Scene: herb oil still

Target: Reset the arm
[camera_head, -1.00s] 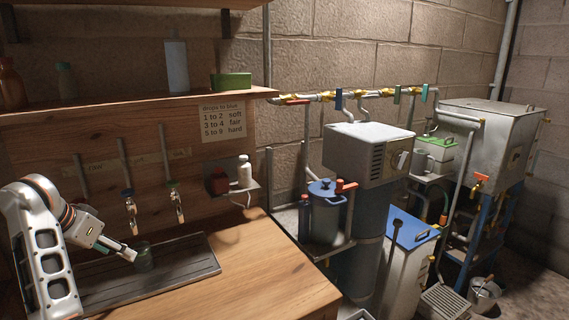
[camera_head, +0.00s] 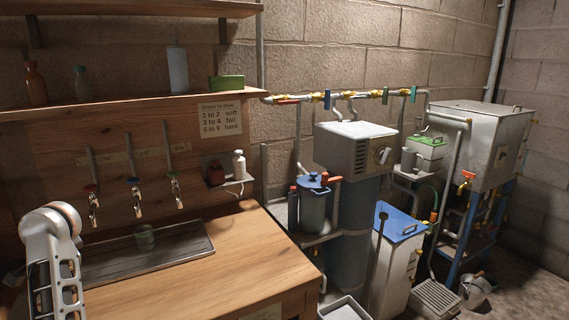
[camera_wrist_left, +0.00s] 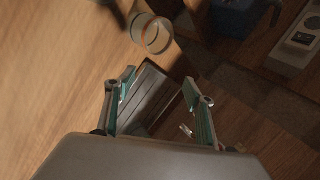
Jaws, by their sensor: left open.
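My left arm (camera_head: 52,262) stands folded at the left edge in the head view, and its gripper is hidden there. In the left wrist view my left gripper (camera_wrist_left: 158,84) is open, with teal pads apart and nothing between them. A small glass jar (camera_head: 145,238) stands upright on the dark drip tray (camera_head: 190,252), clear of my arm. A clear round vessel with an orange rim (camera_wrist_left: 151,33) shows beyond the fingers in the wrist view; I cannot tell if it is the same jar. My right gripper is not in view.
Several taps (camera_head: 136,198) hang on the wooden back panel above the tray. A small shelf (camera_head: 230,184) holds a white bottle (camera_head: 239,165). The wooden counter (camera_head: 225,280) is bare right of the tray. The still equipment (camera_head: 355,150) stands beyond its right end.

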